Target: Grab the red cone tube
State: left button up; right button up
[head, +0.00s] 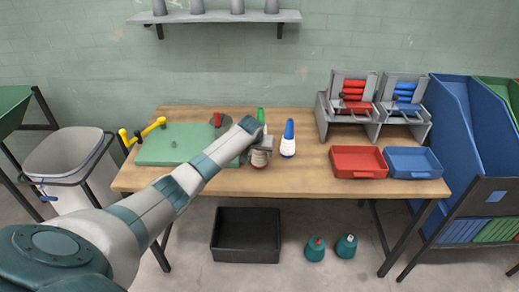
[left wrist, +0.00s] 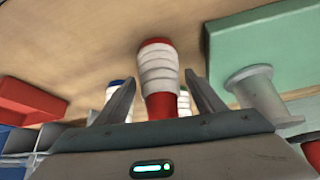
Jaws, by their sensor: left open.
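The red cone tube, wound with white yarn, stands between my open left fingers in the left wrist view (left wrist: 159,72). In the head view only its lower part (head: 260,159) shows below my left gripper (head: 254,143), which hides its top. The fingers (left wrist: 160,100) lie on either side of the tube with gaps visible, so they are not closed on it. A blue cone tube (head: 288,140) with white yarn stands just to the right. A green cone tube (head: 261,117) shows behind the gripper. My right gripper is not in view.
A green board (head: 172,146) with a peg and yellow handle lies left on the wooden table (head: 310,180). A red tray (head: 358,162) and a blue tray (head: 413,163) sit right, below grey racks (head: 345,110). A black bin (head: 246,236) stands under the table.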

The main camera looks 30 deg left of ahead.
pick_arm(q)
jog(key=shift+w+a+f, duration=0.1)
jog(key=shift+f, duration=0.1)
dwell(0.4)
jog(key=c, duration=1.1)
jog(key=shift+c, duration=0.2)
jog(key=shift+r, duration=0.1)
jog(key=shift+r+b, duration=0.4)
jog(key=shift+r, duration=0.35)
notch_tip(320, 180, up, 3)
jog(key=shift+f+b, duration=0.2)
jog(key=shift+b, duration=0.3)
jog(key=w+d+r+b, duration=0.1)
jog(key=d+r+b, duration=0.2)
jog(key=d+r, duration=0.3)
jog(key=d, duration=0.5)
jog(key=shift+w+d+r, duration=0.3)
jog(key=shift+w+r, duration=0.1)
